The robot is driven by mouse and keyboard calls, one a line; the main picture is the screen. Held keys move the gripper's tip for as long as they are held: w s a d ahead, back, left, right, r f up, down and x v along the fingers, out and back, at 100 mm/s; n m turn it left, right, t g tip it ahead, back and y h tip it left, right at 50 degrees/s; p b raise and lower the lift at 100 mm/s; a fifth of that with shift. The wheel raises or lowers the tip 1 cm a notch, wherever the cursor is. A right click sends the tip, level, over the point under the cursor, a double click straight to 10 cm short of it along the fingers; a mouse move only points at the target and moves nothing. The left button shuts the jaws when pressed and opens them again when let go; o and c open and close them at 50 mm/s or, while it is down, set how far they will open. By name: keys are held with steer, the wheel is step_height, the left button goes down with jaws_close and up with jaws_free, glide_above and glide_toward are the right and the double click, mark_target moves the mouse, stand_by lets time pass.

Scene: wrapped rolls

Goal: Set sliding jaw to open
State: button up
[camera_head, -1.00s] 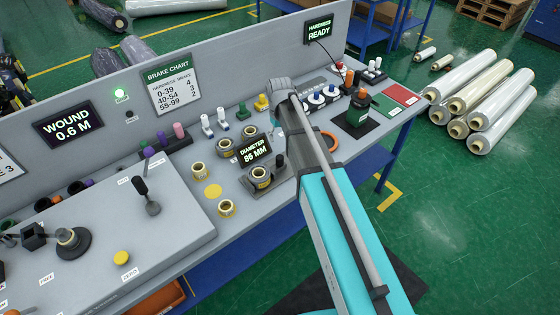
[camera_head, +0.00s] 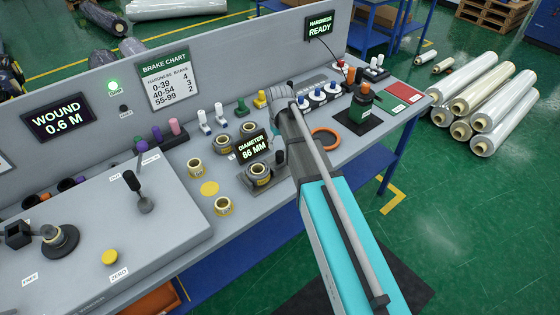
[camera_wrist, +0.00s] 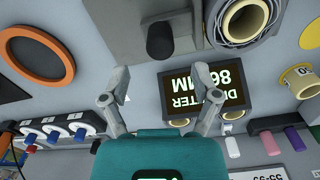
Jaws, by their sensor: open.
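The diameter gauge stands on the bench with its display (camera_head: 252,147) reading 86 MM. A wrapped roll (camera_head: 259,173) sits in the gauge, also seen end-on in the wrist view (camera_wrist: 246,22). Next to the roll is a grey jaw block (camera_wrist: 130,12) with a black knob (camera_wrist: 160,40); the knob also shows in the head view (camera_head: 280,158). I cannot tell how far the jaw stands from the roll. My gripper (camera_wrist: 162,80) is open and empty, its fingers spread below the knob in the wrist view, apart from it.
An orange ring (camera_head: 323,139), blue-and-white knobs (camera_head: 303,103) and a green device (camera_head: 361,107) lie beyond my arm. Small yellow-rimmed rolls (camera_head: 195,168) and a yellow disc (camera_head: 209,188) are left of the gauge. An upright panel (camera_head: 220,80) runs along the back.

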mark_target(280, 152)
steer(key=shift+f+b, duration=3.2)
steer(key=shift+f, duration=0.3)
steer(key=shift+c, duration=0.3)
jaws_close()
